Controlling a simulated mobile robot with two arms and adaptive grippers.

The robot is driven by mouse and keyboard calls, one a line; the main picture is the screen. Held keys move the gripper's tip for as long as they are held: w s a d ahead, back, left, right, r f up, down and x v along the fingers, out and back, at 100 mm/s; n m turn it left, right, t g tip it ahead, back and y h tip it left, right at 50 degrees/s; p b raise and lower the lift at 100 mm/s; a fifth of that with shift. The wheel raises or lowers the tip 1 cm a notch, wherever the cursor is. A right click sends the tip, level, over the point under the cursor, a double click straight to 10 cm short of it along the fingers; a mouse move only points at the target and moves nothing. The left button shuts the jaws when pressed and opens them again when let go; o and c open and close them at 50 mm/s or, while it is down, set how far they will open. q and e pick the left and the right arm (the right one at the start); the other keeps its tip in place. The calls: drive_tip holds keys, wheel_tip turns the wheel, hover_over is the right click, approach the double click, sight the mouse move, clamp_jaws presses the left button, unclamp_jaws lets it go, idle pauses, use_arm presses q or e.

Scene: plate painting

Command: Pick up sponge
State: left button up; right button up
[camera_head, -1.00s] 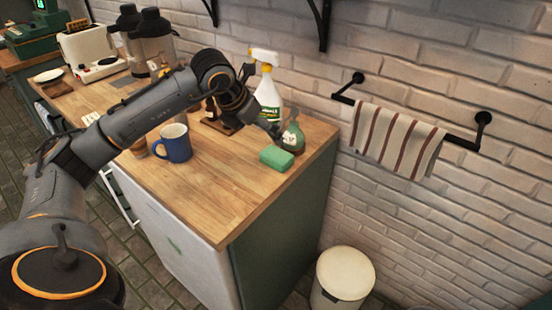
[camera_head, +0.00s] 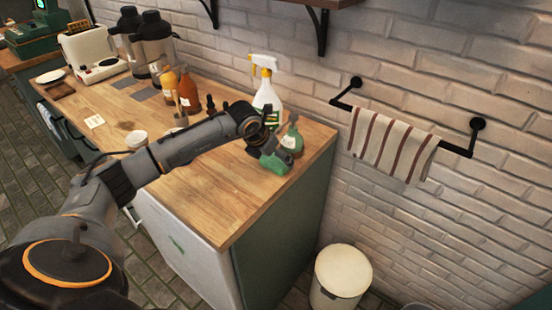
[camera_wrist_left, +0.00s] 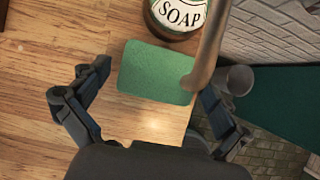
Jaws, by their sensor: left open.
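The green sponge (camera_head: 274,165) lies on the wooden counter near its right end, in front of the green soap bottle (camera_head: 292,140). The left wrist view shows the sponge (camera_wrist_left: 150,72) flat, close to the counter's edge. My left gripper (camera_head: 268,154) is above the sponge and hides part of it in the head view. In the left wrist view my left gripper (camera_wrist_left: 152,85) is open, with one finger to each side of the sponge and nothing held. The soap bottle (camera_wrist_left: 178,14) stands just beyond the sponge. My right gripper is not in view.
A white spray bottle (camera_head: 266,96) stands behind, near the wall. Brown bottles (camera_head: 186,92) stand further left. A striped towel (camera_head: 390,145) hangs on a wall rail. A white bin (camera_head: 341,272) stands on the floor. The counter's front right (camera_head: 232,212) is clear.

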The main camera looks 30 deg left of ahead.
use_arm(q)
drive_tip(key=shift+w+f, duration=0.1)
drive_tip(key=shift+f, duration=0.1)
drive_tip(key=c, duration=0.6)
drive_tip(key=shift+r, duration=0.1)
drive_tip(key=shift+r, duration=0.55)
drive_tip(key=shift+s+d+r+b, duration=0.1)
drive_tip(key=shift+s+r+b, duration=0.9)
drive_tip(key=shift+s+r, duration=1.15)
drive_tip(key=shift+s+d+r+b, duration=0.15)
drive_tip(key=shift+s+r+b, duration=0.9)
drive_tip(key=shift+s+r, duration=1.15)
drive_tip(key=shift+s+d+r+b, duration=0.1)
drive_tip(key=shift+s+r+b, duration=1.2)
drive_tip(key=shift+s, duration=1.4)
drive_tip(key=shift+o, duration=0.5)
drive_tip(key=shift+r+p, duration=0.25)
drive_tip(key=shift+p, duration=0.05)
